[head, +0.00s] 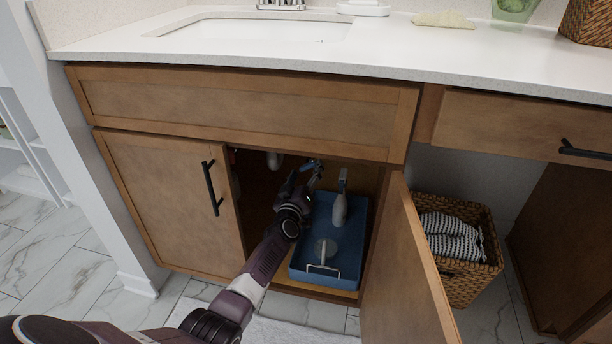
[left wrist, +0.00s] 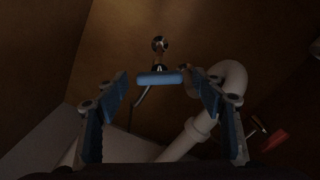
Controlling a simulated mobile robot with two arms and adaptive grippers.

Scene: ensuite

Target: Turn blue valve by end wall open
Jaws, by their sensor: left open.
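The blue valve handle (left wrist: 160,78) shows in the left wrist view, on a metal fitting at the back of the cabinet. It lies crosswise in the picture. My left gripper (left wrist: 160,112) is open, with one blue-padded finger on each side and the handle ahead between the fingertips. I cannot tell whether they touch it. In the head view my left gripper (head: 304,176) reaches into the open sink cabinet; the blue valve cannot be made out there. My right gripper is not in view.
A blue tray (head: 297,274) with a spray bottle (head: 340,208) stands right of my arm. The open cabinet door (head: 408,270) is farther right. A white drain pipe (left wrist: 200,125) and a red handle (left wrist: 268,143) are right of the blue valve.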

